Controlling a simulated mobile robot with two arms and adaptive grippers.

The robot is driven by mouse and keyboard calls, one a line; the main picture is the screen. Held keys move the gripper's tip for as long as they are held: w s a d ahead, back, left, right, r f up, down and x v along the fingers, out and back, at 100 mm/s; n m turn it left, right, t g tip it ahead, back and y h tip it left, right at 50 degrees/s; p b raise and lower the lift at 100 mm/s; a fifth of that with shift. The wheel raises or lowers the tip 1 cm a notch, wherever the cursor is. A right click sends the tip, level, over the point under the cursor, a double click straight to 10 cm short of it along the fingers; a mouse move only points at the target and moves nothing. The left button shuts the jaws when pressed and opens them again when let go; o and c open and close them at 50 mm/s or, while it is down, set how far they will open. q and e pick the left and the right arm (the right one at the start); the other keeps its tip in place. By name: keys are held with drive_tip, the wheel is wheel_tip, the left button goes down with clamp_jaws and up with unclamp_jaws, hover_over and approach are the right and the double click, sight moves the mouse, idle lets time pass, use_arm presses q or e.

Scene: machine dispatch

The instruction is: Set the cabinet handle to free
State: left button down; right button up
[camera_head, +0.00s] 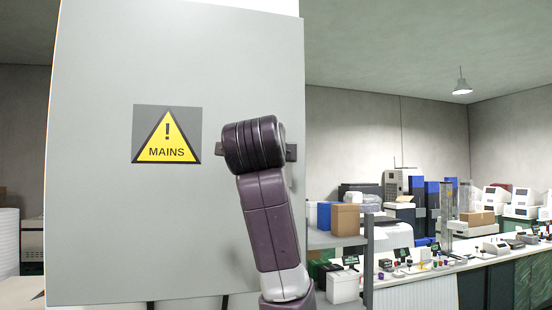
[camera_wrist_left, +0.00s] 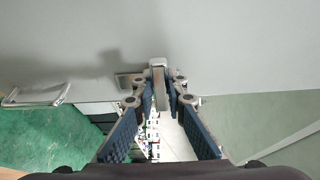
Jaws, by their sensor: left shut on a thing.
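The cabinet (camera_head: 90,220) is a tall grey panel with a yellow MAINS warning sign (camera_head: 167,140). My left arm reaches up to its right edge in the head view and hides the gripper and most of the handle there. A small dark part of the handle (camera_head: 291,152) shows just right of my wrist. In the left wrist view the grey handle (camera_wrist_left: 158,66) stands out from the cabinet face. My left gripper (camera_wrist_left: 162,92) is shut on it, one finger on each side. My right gripper is in neither view.
A metal bar (camera_wrist_left: 38,96) sticks out at the left in the wrist view, over green floor. Right of the cabinet are a shelf with a blue box (camera_head: 324,215) and a brown box (camera_head: 345,219), and a long white bench (camera_head: 420,275) crowded with small items.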

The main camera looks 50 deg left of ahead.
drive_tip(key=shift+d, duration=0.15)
use_arm(q)
drive_tip(key=c, duration=1.9)
unclamp_jaws()
drive_tip(key=shift+c, duration=0.2)
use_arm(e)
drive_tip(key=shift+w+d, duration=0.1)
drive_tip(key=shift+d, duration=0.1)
use_arm(q)
drive_tip(key=v, duration=1.2)
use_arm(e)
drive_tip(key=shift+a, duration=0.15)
use_arm(q)
drive_tip(key=shift+w+r, duration=0.1)
